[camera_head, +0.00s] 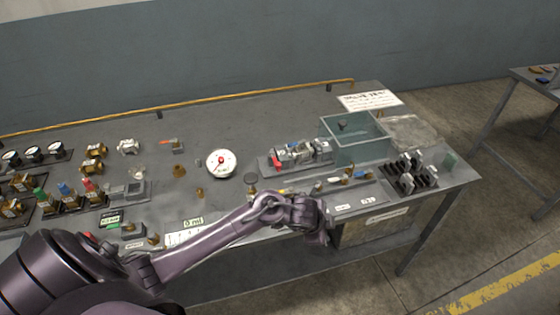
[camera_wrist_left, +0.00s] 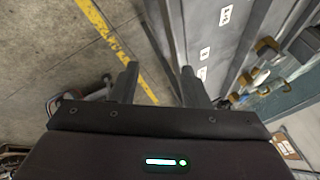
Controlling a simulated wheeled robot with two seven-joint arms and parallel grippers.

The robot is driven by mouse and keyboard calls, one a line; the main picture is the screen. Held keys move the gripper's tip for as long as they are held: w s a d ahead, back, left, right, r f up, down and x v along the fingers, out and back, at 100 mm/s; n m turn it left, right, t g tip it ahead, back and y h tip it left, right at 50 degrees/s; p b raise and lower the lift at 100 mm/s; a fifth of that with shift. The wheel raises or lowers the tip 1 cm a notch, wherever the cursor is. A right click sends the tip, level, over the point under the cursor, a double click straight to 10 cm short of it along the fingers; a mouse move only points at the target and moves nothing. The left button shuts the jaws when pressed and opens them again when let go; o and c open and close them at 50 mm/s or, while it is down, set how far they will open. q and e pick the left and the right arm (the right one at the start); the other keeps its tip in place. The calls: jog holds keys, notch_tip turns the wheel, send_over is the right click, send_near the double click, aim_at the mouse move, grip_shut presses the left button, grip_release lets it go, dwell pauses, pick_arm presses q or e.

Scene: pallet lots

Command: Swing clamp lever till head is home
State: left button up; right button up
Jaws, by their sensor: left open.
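A grey metal fixture (camera_head: 303,153) sits on a plate on the right half of the bench in the head view. A small red part (camera_head: 278,160) at its left end looks like a lever handle, but I cannot tell its angle or whether a clamp head is seated. My left gripper (camera_head: 318,236) is in front of the fixture, near the bench's front edge, and apart from it. In the left wrist view my left gripper (camera_wrist_left: 158,82) has its two fingers spread, with only floor between them. My right gripper is not in view.
A clear-walled bin (camera_head: 355,139) stands right of the fixture. A black rack (camera_head: 408,176) with upright parts is near the right corner. Connectors and gauges crowd the left side. The middle back of the bench (camera_head: 240,120) is clear.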

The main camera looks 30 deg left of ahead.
aim_at(276, 165)
pick_arm(q)
jog(key=w+a+r+m, duration=0.2)
jog(key=w+r, duration=0.1)
jog(key=shift+w+a+r, duration=0.1)
jog(key=shift+a+r, duration=0.05)
jog(key=shift+r, duration=0.1)
jog(key=shift+m+y, duration=0.3)
jog(key=shift+m, duration=0.5)
jog(key=w+a, duration=0.1)
jog(key=w+a+r, duration=0.1)
jog(key=a, duration=0.1)
jog(key=w+a+r, duration=0.1)
jog(key=a, duration=0.1)
jog(key=shift+a+r, duration=0.2)
jog(key=a+r+g+y, duration=0.15)
jog(key=a+r, duration=0.55)
jog(key=a, duration=0.7)
jog(key=shift+m+g, duration=0.3)
jog(key=shift+g, duration=0.05)
jog(key=shift+p+x, duration=0.65)
jog(key=shift+x, duration=3)
jog(key=shift+w+d, duration=0.15)
jog(key=shift+d, duration=0.05)
jog(key=shift+r, duration=0.15)
grip_shut()
